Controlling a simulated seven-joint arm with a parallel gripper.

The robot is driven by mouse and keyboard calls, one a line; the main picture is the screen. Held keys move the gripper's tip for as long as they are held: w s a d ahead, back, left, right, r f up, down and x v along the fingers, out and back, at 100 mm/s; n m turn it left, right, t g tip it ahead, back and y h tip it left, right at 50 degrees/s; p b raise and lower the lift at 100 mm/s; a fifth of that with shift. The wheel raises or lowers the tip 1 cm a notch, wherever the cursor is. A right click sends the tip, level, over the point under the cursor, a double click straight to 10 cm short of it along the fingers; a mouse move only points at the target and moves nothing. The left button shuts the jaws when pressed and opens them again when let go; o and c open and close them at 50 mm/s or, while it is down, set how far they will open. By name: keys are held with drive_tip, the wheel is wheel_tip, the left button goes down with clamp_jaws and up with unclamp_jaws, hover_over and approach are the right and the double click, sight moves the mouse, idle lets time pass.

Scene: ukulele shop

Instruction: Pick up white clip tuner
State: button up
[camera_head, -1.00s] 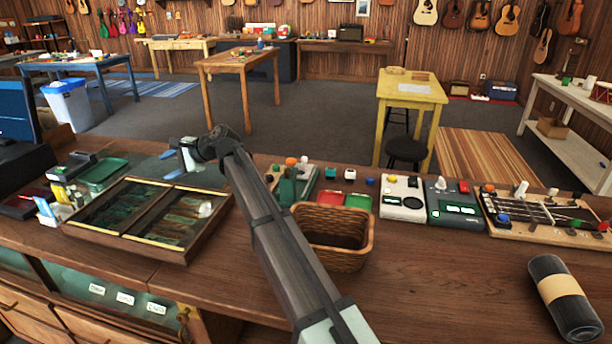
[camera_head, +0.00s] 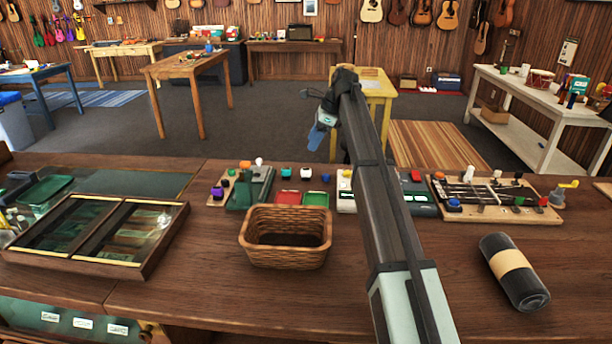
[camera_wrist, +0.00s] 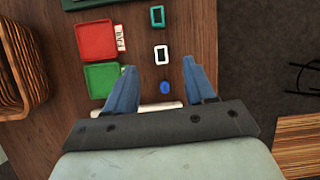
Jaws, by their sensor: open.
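The white clip tuner (camera_wrist: 161,54) lies on the wooden counter between a green tuner (camera_wrist: 157,16) and a blue one (camera_wrist: 165,87). In the head view the white tuner (camera_head: 306,174) sits behind the red and green trays. My gripper (camera_wrist: 162,72) is open and empty, its blue fingers pointing down toward the counter. In the wrist view the white tuner is just ahead of the fingertips, between their lines, and the blue tuner shows in the gap between the fingers. In the head view my gripper (camera_head: 317,140) is above the counter's far edge.
A red tray (camera_wrist: 95,40) and a green tray (camera_wrist: 101,78) lie left of the tuners. A wicker basket (camera_head: 286,258) stands in front of them. Pedals and a fretted board (camera_head: 490,208) sit to the right, with a black cylinder (camera_head: 515,271) nearer.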

sight(308, 170)
drive_tip(key=shift+m+h, duration=0.3)
drive_tip(key=shift+m, duration=0.1)
wheel_tip(308, 170, down, 8)
drive_tip(key=shift+w+d+r, duration=0.15)
drive_tip(key=shift+r, duration=0.1)
drive_tip(key=shift+a+x, duration=0.15)
drive_tip(key=shift+x, duration=1.15)
drive_tip(key=shift+a+x, duration=0.15)
drive_tip(key=shift+x, duration=1.15)
drive_tip(key=shift+r, duration=0.1)
drive_tip(key=shift+c, duration=0.5)
clamp_jaws()
